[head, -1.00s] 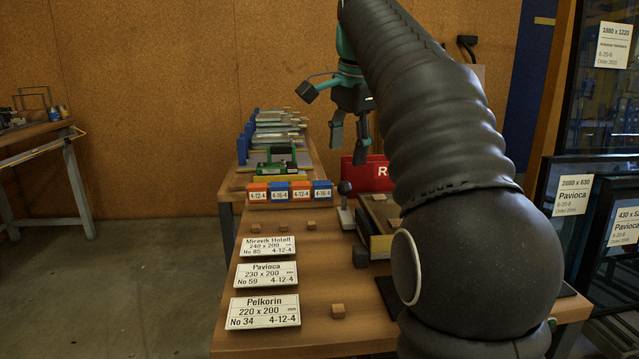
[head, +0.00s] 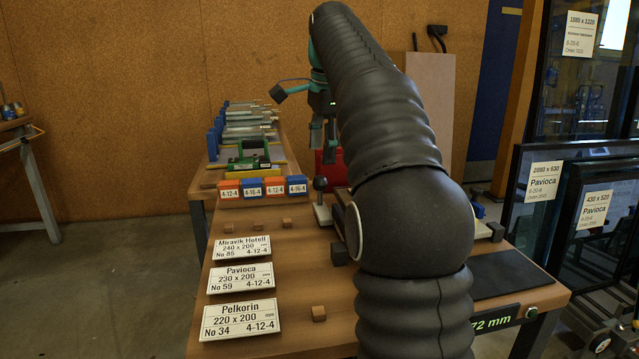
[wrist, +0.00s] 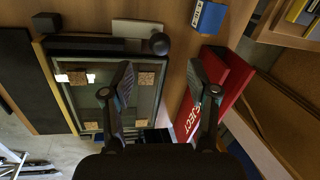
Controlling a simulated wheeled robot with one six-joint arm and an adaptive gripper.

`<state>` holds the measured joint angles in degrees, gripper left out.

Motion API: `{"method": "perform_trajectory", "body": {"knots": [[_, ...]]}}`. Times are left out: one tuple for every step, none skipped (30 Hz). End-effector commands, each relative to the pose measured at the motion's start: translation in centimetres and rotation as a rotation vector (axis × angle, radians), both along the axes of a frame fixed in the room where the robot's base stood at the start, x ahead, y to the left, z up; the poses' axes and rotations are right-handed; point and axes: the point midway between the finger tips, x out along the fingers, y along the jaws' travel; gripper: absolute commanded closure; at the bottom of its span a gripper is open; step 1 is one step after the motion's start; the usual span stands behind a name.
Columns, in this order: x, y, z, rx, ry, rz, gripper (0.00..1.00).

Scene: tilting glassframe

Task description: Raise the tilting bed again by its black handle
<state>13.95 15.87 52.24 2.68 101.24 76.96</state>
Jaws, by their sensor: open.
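The tilting bed (wrist: 147,103) shows in the wrist view as a dark frame with a glass pane and light brown pads; my fingers hide part of its right side. A black ball knob (wrist: 159,43) sits by a pale plate at the bed's far right corner. In the head view the knob (head: 320,184) stands upright on a short stem, while my arm hides most of the bed. My gripper (head: 323,135) is open and empty, pointing down above and beyond the knob. In the wrist view my gripper (wrist: 163,92) has widely parted fingers, with the knob above the gap and apart from them.
A red REJECT box (wrist: 227,84) lies close beside the right finger. Blue and orange blocks (head: 263,188) and white label cards (head: 240,278) are on the table's left. A black mat (head: 505,275) lies front right. Dark glass panels (head: 545,190) stand at right.

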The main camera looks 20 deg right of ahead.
Motion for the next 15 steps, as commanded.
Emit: {"method": "perform_trajectory", "body": {"knots": [[0.0, 0.0, -0.7, 0.000, 0.001, 0.000, 0.41], [0.1, 0.0, -1.5, 0.000, 0.002, -0.001, 0.41], [0.3, -0.1, -2.4, 0.000, 0.002, -0.001, 0.41], [0.4, -0.1, -2.9, 0.000, 0.001, -0.001, 0.41], [0.5, -0.1, -3.5, 0.000, 0.002, -0.001, 0.41], [0.6, -0.1, -4.2, 0.000, 0.001, -0.001, 0.41], [0.7, -0.1, -4.7, 0.000, 0.002, -0.001, 0.41], [0.8, -0.1, -5.2, 0.000, 0.001, -0.001, 0.41], [1.0, -0.1, -5.8, 0.000, 0.001, -0.001, 0.41], [1.0, -0.1, -6.2, 0.000, 0.002, -0.001, 0.41], [1.1, -0.1, -6.6, 0.000, 0.000, -0.001, 0.41], [1.2, -0.1, -7.0, 0.000, 0.001, -0.001, 0.41], [1.3, -0.1, -7.4, 0.000, 0.001, -0.001, 0.41], [1.4, -0.1, -7.6, 0.000, 0.000, -0.001, 0.41], [1.4, -0.1, -7.9, -0.001, -0.001, -0.001, 0.41]]}}
